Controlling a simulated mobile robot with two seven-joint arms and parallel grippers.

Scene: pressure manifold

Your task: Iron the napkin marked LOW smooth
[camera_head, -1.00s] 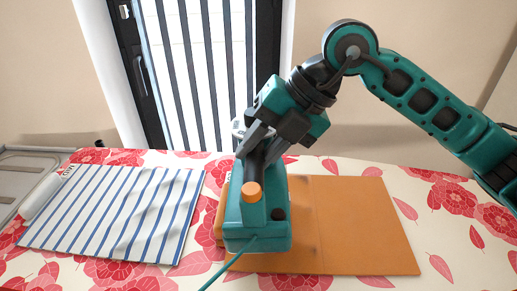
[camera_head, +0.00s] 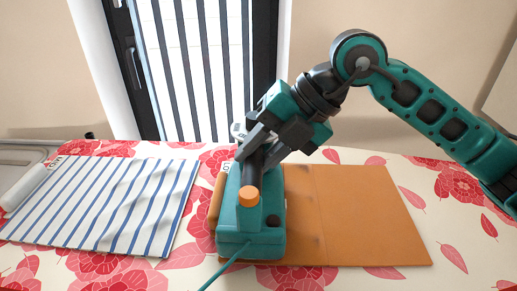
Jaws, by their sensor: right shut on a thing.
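A teal iron (camera_head: 237,214) with an orange knob and a dark handle stands over the left part of a flat orange-brown cloth (camera_head: 370,215). I cannot tell whether its sole touches the cloth. My right gripper (camera_head: 254,158) is shut on the iron's handle from above. A white napkin with blue stripes (camera_head: 100,205) lies to the left, with wavy creases. Another tag beside the iron is partly hidden. My left gripper is out of view.
A white roll (camera_head: 24,187) lies at the striped napkin's left edge. An orange-brown roll (camera_head: 216,198) lies beside the iron's left side. The iron's cord (camera_head: 224,275) runs toward the front edge. A floral tablecloth (camera_head: 455,225) covers the table, clear at right.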

